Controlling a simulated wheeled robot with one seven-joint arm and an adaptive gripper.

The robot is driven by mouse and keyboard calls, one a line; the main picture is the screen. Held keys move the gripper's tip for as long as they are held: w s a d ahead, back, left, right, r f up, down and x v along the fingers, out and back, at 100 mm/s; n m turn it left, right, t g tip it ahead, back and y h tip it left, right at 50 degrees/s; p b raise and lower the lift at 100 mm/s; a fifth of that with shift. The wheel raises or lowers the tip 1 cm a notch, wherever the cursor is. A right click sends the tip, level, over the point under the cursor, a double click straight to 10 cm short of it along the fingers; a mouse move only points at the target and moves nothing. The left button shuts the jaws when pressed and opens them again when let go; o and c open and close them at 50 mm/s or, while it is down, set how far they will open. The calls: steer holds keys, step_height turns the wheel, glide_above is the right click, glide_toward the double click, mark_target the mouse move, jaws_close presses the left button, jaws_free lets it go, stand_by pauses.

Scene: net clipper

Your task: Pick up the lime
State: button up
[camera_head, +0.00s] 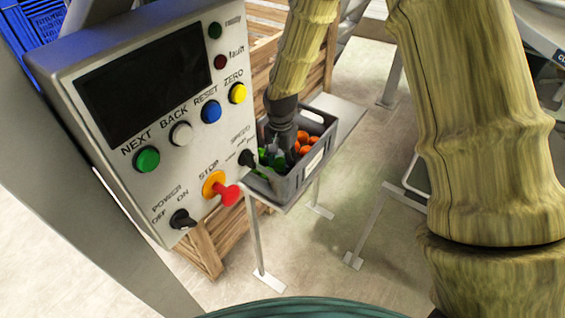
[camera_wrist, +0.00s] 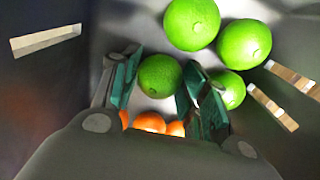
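Several green limes lie in a grey crate (camera_head: 289,190). In the wrist view one lime (camera_wrist: 160,76) sits between the two fingers of my gripper (camera_wrist: 161,68), whose inner edges overlap its sides. The fingers are spread about a lime's width apart, and firm contact does not show. Other limes are just beyond the fingers: one at the top (camera_wrist: 191,24), one at the right (camera_wrist: 244,44) and one behind the right finger (camera_wrist: 230,88). In the head view my gripper reaches down into the crate, its fingertips mostly hidden.
Oranges (camera_head: 303,144) share the crate and also show below the lime in the wrist view (camera_wrist: 149,122). The crate walls stand close around my gripper. A control panel (camera_head: 150,110) with buttons stands in front at left. A wooden crate (camera_head: 205,240) is behind it.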

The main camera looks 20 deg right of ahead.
mark_target(281, 157)
steer(key=c, duration=0.4)
steer(key=shift+r+b, duration=0.7)
steer(key=shift+r, duration=4.35)
